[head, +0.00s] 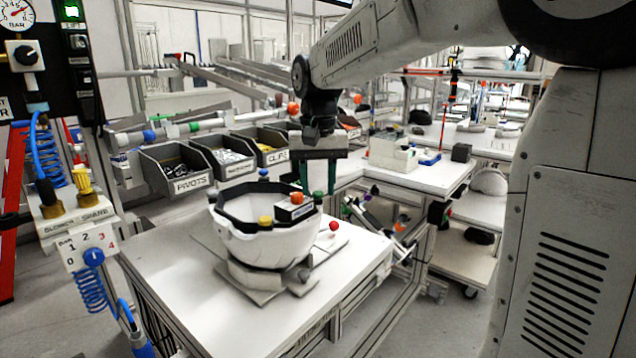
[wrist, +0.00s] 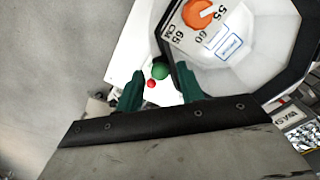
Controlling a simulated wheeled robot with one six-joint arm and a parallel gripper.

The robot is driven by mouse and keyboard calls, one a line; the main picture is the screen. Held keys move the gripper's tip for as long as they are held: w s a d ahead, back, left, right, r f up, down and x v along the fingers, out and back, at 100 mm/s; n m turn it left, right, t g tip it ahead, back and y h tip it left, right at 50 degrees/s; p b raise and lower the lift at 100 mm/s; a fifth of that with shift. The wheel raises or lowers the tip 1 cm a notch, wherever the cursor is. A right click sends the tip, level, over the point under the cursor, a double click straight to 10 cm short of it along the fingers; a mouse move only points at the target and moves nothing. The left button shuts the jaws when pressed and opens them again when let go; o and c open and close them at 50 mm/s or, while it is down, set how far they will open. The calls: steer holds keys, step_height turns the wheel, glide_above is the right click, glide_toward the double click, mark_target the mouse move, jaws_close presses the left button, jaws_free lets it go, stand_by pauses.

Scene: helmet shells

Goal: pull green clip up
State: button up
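The white helmet shell (head: 262,245) sits open side up on a grey fixture on the near table, with a black rim band. The green clip (wrist: 160,71) shows as a round green knob at the outer edge of the band in the wrist view. It also shows small at the right of the rim in the head view (head: 317,196). My gripper (head: 318,188) points down over the right side of the rim. Its two dark green fingers are apart, with the knob between their tips in the wrist view (wrist: 160,69). I cannot tell whether they touch it.
An orange knob (head: 297,198), a yellow knob (head: 265,221) and a blue knob (head: 263,173) also sit on the rim. A red ball (head: 333,225) stands just right of the shell. Labelled grey bins (head: 177,181) stand behind. The table's front left (head: 185,290) is clear.

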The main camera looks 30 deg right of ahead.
mark_target(318, 192)
jaws_close()
steer(key=shift+r, duration=0.7)
steer(key=shift+o, duration=1.3)
jaws_free()
step_height(318, 192, up, 8)
steer(key=shift+f, duration=0.15)
steer(key=s+a+f+n, duration=0.1)
steer(key=s+f, duration=0.4)
steer(key=s, duration=0.4)
steer(key=s+a+f+n+t, duration=0.1)
steer(key=s+f+n, duration=0.1)
steer(key=s+f, duration=0.3)
steer(key=s+a+f+n, duration=0.1)
steer(key=s+f, duration=0.5)
steer(key=s, duration=0.8)
steer(key=shift+n, duration=0.3)
